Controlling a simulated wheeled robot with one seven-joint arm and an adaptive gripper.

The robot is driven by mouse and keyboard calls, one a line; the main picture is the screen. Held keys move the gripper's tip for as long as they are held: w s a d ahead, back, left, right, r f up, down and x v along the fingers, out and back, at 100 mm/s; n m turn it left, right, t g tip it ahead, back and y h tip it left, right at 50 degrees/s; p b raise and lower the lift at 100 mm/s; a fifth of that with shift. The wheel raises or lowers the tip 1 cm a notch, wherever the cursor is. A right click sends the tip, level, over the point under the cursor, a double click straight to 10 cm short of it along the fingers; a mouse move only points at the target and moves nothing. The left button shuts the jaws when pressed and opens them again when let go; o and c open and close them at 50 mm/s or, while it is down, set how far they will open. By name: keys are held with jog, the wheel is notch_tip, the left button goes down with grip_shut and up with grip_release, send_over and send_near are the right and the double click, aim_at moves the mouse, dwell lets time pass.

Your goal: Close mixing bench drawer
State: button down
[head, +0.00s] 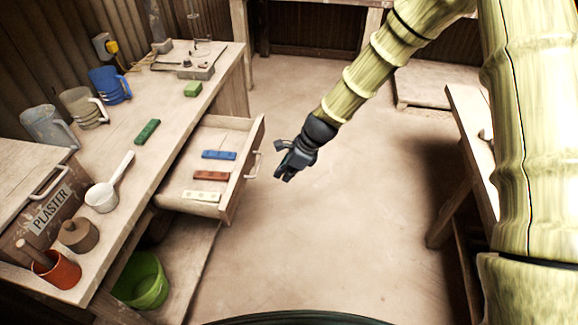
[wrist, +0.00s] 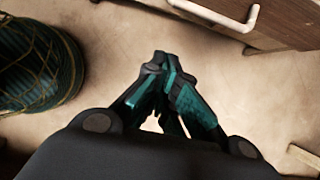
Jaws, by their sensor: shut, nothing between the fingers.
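The wooden drawer (head: 243,182) of the mixing bench (head: 150,165) is pulled out over the floor in the head view. It holds a blue, a brown and a cream block. Its handle (head: 254,165) is on the front panel, facing right. My gripper (head: 284,172) is shut and empty, a little to the right of the handle and apart from it. In the wrist view my gripper (wrist: 165,70) has its fingertips together, with the handle (wrist: 238,18) and part of the drawer front (wrist: 285,22) at the top right.
On the bench stand a white ladle (head: 103,196), jugs including a blue one (head: 110,85), a green block (head: 147,131) and a plaster bin (head: 50,210). A green bucket (head: 145,282) sits below. Another table (head: 470,130) stands at the right. The floor between is clear.

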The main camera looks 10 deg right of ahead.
jog(key=shift+w+a+f+p, duration=0.2)
jog(key=shift+w+a+f, duration=0.05)
jog(key=shift+a, duration=0.55)
jog(key=shift+w+a+f+p, duration=0.2)
jog(key=shift+w+a+p, duration=0.05)
jog(key=shift+a, duration=0.5)
jog(key=shift+w+a+f+p, duration=0.2)
jog(key=shift+w+a+f, duration=0.05)
jog(key=shift+a, duration=0.55)
jog(key=shift+a, duration=0.1)
